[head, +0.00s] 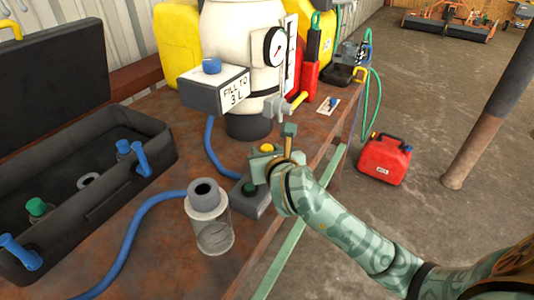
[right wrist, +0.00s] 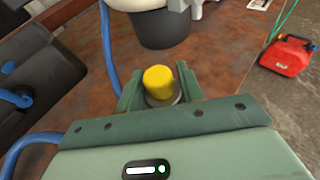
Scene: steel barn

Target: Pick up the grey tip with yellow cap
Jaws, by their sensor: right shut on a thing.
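The grey tip with yellow cap (right wrist: 160,80) is between the two green fingers of my right gripper (right wrist: 159,92) in the right wrist view. The yellow cap points up and a grey rim shows below it. In the head view, the yellow cap (head: 267,148) shows just above my right gripper (head: 268,163). That gripper is shut on the tip. The tip's lower part is hidden by the gripper, and I cannot tell whether it touches the bench. My left gripper is not in view.
An open black case (head: 150,140) lies left. A red can (head: 385,160) stands on the floor.

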